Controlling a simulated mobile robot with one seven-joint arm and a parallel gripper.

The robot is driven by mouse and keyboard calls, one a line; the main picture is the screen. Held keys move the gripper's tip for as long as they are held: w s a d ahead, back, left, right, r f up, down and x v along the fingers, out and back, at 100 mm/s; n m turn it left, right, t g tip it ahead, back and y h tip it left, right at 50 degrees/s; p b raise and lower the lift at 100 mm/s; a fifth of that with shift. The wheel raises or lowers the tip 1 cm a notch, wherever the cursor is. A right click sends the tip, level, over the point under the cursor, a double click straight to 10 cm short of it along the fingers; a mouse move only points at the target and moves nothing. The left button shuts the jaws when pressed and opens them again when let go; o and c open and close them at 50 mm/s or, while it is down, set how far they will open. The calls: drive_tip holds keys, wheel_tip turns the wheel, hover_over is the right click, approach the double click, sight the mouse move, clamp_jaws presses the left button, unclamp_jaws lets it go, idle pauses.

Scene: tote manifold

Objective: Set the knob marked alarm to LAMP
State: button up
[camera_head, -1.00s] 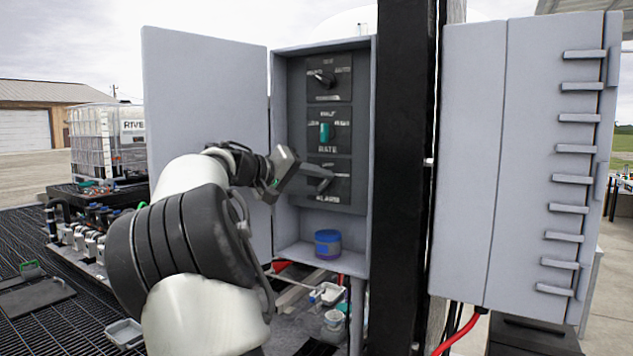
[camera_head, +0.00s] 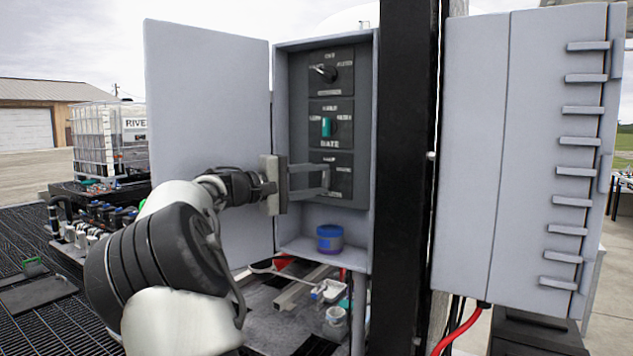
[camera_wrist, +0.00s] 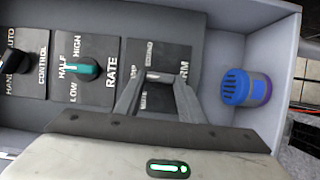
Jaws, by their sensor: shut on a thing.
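The alarm knob is the lowest of three knobs in the open grey cabinet. Its dark plate (camera_head: 341,164) is partly covered by my fingers in the head view. My gripper (camera_head: 325,178) reaches in from the left and is shut on the alarm knob. In the wrist view my two fingers (camera_wrist: 153,84) close on the pale end of the alarm knob (camera_wrist: 154,74). The alarm plate (camera_wrist: 183,62) also shows there, with its lettering partly hidden. I cannot tell which mark the knob points to.
The rate knob (camera_head: 326,126), teal, sits just above, and the black control knob (camera_head: 325,73) at the top. A blue-lidded jar (camera_head: 329,239) stands on the cabinet floor. The open door (camera_head: 208,110) is at left, a black post (camera_head: 403,180) at right.

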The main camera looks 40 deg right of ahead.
idle(0.5)
drive_tip(key=o, duration=1)
drive_tip(key=shift+o, duration=0.2)
drive_tip(key=w+a+b, duration=0.1)
drive_tip(key=a, duration=1.1)
drive_tip(key=shift+w, duration=0.15)
drive_tip(key=shift+d, duration=0.1)
